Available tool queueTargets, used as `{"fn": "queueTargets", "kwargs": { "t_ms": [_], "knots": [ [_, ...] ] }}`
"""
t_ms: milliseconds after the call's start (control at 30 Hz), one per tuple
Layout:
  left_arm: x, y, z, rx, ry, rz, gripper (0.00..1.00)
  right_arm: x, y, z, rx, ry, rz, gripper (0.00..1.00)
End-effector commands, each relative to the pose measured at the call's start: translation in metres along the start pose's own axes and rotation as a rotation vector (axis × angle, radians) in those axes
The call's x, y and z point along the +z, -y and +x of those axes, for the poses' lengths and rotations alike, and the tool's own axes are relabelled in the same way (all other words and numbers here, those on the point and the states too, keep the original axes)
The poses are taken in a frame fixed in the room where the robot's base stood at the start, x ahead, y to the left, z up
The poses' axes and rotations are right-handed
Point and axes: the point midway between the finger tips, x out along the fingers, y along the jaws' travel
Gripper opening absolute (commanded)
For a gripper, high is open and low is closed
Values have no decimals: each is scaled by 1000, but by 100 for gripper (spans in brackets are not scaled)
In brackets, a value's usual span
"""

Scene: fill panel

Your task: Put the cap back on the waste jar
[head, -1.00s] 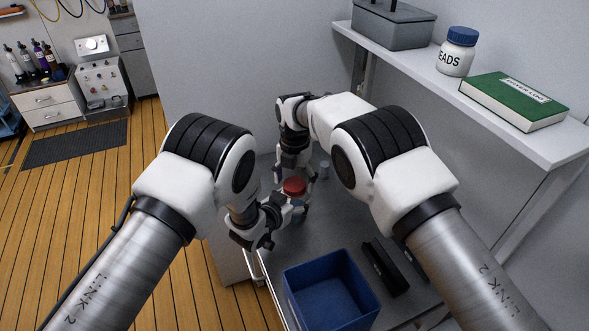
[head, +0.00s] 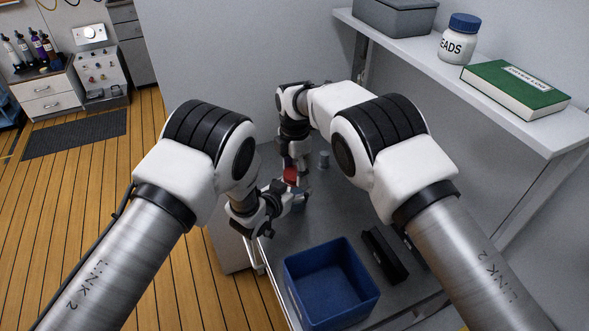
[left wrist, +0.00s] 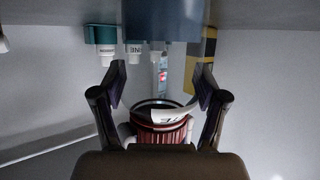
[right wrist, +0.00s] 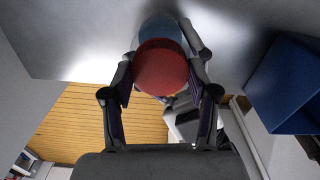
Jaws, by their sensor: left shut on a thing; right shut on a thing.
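The red cap (right wrist: 160,68) is held between the fingers of my right gripper (right wrist: 160,82), which is shut on it. It also shows in the head view (head: 291,175) and, with ribbed sides, in the left wrist view (left wrist: 163,132). The blue-looking waste jar (head: 299,201) is in my left gripper (head: 294,197), shut on it low over the bench. In the right wrist view the jar (right wrist: 160,28) lies beyond the cap and partly behind it. The cap is above the jar and a little to its left in the head view. Contact between them is unclear.
A blue bin (head: 290,282) stands at the bench front, with a black block (head: 384,254) to its right. A small grey cylinder (head: 324,160) stands behind the grippers. The wall shelf (head: 520,120) holds a jar, a grey box and a green book.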

Motion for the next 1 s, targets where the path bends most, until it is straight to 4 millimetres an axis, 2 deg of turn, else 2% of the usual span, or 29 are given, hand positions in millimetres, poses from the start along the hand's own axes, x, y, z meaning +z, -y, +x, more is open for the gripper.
{"fn": "queueTargets", "kwargs": {
  "t_ms": [100,933,967,1000],
  "knots": [
    [1,0,0,0,1,-1,0,0,1,2,-2,0,371,17],
    [1,0,0,-1,1,-2,0,0,1,4,-1,8,3083,17],
    [1,0,0,-1,1,-2,0,0,1,4,1,-9,-3115,17],
    [1,0,0,-1,1,-2,0,0,1,4,0,-8,-3010,17]
  ]
}}
